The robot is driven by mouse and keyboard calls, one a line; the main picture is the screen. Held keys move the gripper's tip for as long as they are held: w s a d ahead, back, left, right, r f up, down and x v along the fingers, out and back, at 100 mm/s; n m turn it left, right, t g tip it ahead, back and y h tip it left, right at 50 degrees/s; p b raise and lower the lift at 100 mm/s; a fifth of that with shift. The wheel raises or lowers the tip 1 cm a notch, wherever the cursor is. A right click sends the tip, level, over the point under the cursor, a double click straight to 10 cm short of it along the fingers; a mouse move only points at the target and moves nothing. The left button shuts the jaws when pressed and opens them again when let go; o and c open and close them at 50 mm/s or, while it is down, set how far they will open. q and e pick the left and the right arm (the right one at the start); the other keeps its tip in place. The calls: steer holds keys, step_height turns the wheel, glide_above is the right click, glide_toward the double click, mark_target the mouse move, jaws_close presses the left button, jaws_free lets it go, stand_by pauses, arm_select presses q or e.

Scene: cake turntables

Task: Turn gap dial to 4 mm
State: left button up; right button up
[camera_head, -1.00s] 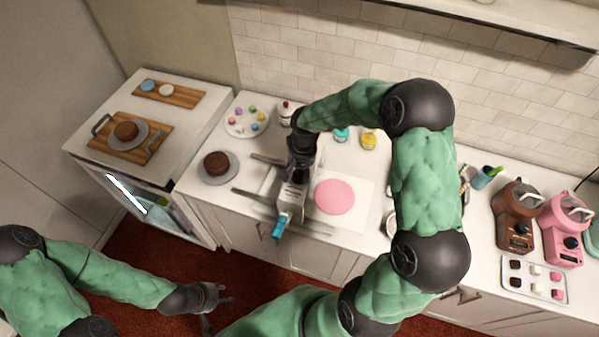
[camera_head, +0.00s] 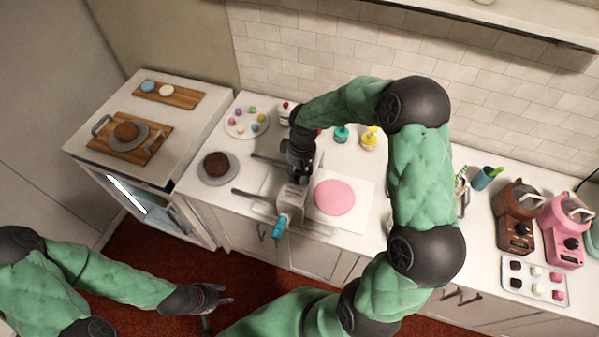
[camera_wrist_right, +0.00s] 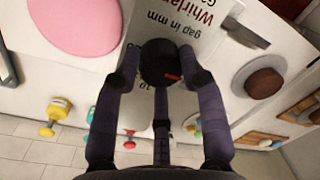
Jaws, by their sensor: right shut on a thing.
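A "10" on the panel shows below the dial; the other scale numbers are hidden or unreadable, so I cannot tell the setting. In the head view the sheeter (camera_head: 291,200) stands on the counter under my right gripper (camera_head: 298,176). My left gripper (camera_head: 222,300) is open and empty over the floor.
A pink dough disc (camera_head: 334,197) lies right of the sheeter. A blue crank handle (camera_head: 279,229) sticks out at its front. A chocolate cake on a turntable (camera_head: 217,180) stands to the left.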

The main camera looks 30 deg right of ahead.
steer(key=shift+w+r, duration=0.1)
steer(key=shift+w, duration=0.05)
steer(key=o, duration=1.1)
steer(key=shift+o, duration=0.2)
step_height(320, 180, up, 12)
steer(key=shift+d, duration=0.4)
